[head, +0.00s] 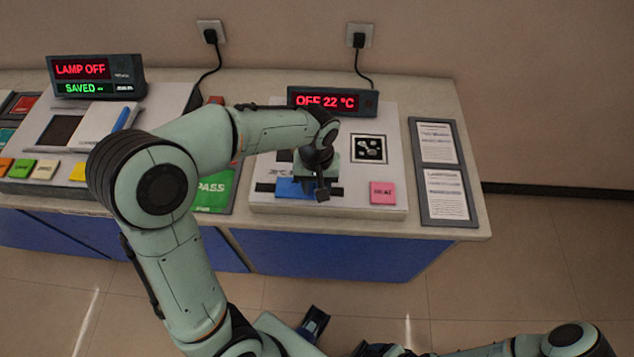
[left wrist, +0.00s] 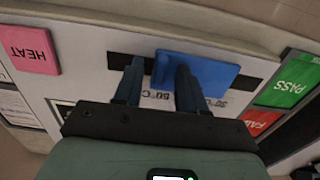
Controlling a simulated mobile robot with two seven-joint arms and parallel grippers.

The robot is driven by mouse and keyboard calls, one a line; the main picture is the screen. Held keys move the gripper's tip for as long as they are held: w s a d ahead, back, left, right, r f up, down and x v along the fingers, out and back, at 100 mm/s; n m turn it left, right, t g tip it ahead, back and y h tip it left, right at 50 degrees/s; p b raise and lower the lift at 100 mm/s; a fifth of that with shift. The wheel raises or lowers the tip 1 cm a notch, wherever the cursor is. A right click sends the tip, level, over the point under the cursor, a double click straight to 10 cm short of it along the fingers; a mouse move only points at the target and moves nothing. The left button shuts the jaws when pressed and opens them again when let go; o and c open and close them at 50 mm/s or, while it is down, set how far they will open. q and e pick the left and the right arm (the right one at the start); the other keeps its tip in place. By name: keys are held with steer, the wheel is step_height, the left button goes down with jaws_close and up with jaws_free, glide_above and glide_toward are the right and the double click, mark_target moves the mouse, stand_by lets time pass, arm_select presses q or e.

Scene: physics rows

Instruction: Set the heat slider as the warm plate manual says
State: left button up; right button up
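The warm plate panel (head: 345,207) stands on the counter with its display (head: 333,100) reading "OFF 22 °C". Its blue slider knob (head: 289,187) sits in a dark slot; the knob also shows in the left wrist view (left wrist: 212,70). A "50 °C" mark and another, partly hidden mark lie along the slot. My left gripper (left wrist: 160,68) is open and empty at the slot. One finger is beside the knob over the slot; the other overlaps the knob in view. I cannot tell if they touch. The manual board (head: 443,170) has two sheets, too small to read.
A pink HEAT button (head: 382,192) is on the panel, right of the slot. A green PASS pad (head: 214,192) lies to its left. A lamp station with a "LAMP OFF" display (head: 82,69) stands further left. My right arm (head: 560,343) is low at the bottom right.

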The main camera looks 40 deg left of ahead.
arm_select(q)
steer(key=shift+r, duration=0.1)
step_height(320, 180, up, 13)
steer(key=p, duration=0.2)
stand_by(0.7)
